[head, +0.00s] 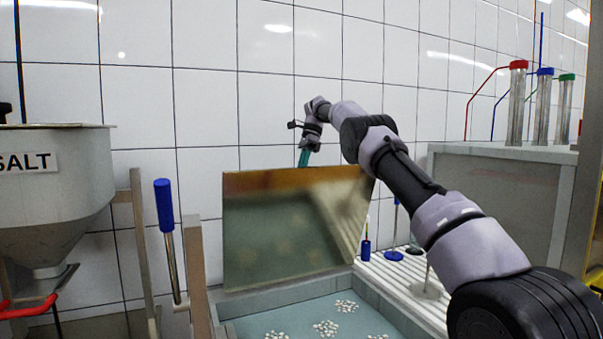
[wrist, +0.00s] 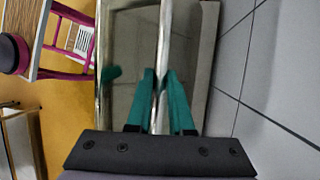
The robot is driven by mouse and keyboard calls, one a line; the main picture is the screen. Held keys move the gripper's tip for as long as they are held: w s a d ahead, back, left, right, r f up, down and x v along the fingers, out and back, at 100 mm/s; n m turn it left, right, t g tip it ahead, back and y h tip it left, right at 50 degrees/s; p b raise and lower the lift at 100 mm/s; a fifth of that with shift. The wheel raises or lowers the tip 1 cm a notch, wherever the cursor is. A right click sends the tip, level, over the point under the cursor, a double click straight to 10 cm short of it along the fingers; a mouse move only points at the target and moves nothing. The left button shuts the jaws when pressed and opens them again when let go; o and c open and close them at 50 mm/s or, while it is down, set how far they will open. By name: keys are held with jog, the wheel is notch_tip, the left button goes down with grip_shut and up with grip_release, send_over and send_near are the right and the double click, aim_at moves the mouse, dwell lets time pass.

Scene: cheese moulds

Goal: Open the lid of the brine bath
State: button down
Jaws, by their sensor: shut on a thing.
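The lid (head: 290,235) of the brine bath is a flat, shiny metal panel. In the head view it stands raised and steeply tilted above the bath, well off the rim. The bath (head: 372,296) below shows blue-green liquid with clusters of small white pieces. My gripper (head: 304,158) is at the lid's top edge, its teal fingers partly hidden behind it. In the wrist view my gripper (wrist: 160,78) is shut on a shiny metal bar (wrist: 164,35) along the lid, one finger on each side. The lid's reflective face (wrist: 130,42) lies left of the bar.
A grey salt hopper (head: 50,180) stands at the left, beside a blue-handled lever (head: 165,205). A ribbed white drainboard (head: 400,285) lies right of the bath. A grey cabinet (head: 500,195) carries tubes with coloured caps (head: 517,100). A tiled wall is close behind.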

jog(key=shift+f, duration=0.3)
jog(key=c, duration=0.8)
grip_release()
jog(key=shift+w, duration=0.15)
jog(key=shift+r, duration=0.1)
